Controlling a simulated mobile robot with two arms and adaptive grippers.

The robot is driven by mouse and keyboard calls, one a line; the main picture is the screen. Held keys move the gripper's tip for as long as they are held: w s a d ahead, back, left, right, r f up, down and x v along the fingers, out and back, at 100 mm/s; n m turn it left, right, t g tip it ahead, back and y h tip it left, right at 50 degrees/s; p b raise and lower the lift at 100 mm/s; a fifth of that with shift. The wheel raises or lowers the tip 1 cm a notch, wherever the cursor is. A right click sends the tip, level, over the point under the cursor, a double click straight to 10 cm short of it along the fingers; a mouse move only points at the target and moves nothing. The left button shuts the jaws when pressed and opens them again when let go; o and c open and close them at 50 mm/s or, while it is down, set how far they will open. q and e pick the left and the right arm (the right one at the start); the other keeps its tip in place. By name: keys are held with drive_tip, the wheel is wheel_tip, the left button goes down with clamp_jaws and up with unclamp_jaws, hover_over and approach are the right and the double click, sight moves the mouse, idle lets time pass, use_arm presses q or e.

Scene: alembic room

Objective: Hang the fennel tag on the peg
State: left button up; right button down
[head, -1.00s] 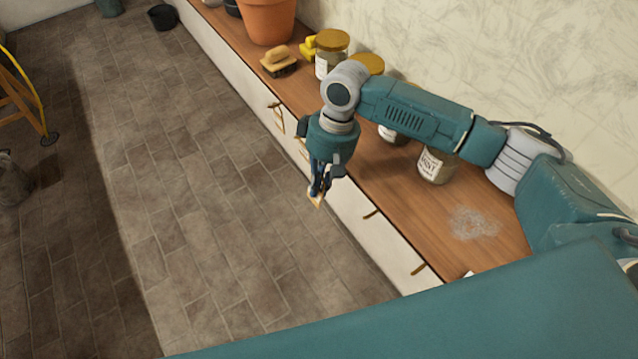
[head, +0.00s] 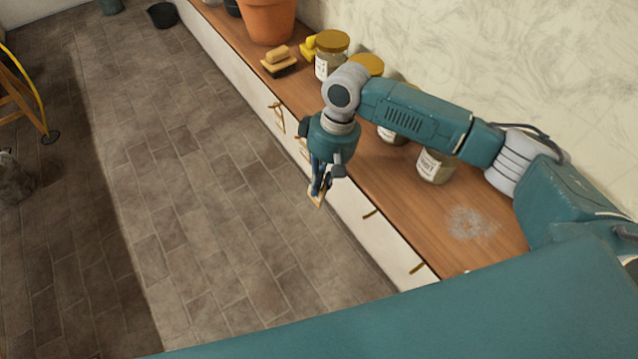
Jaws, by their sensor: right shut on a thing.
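My right gripper (head: 318,187) is shut on a small tag (head: 316,197), pale with a brown edge. It holds the tag pointing down in front of the counter's white front, apart from the floor. The tag's writing cannot be read. Brass-coloured pegs stick out along the counter front. One peg (head: 370,213) is bare, right of the gripper, and another bare peg (head: 417,268) is nearer to me. A tag (head: 279,123) hangs at a peg farther left, and a second hanging tag is partly hidden behind my gripper. My left gripper is not in view.
The wooden counter (head: 400,210) carries a terracotta pot (head: 267,20), a brush (head: 279,62), gold-lidded jars (head: 330,55) and a labelled jar (head: 436,165). A whitish smudge (head: 470,222) marks its top.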

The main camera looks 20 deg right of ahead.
drive_tip(key=shift+w+d, duration=0.1)
drive_tip(key=shift+d, duration=0.2)
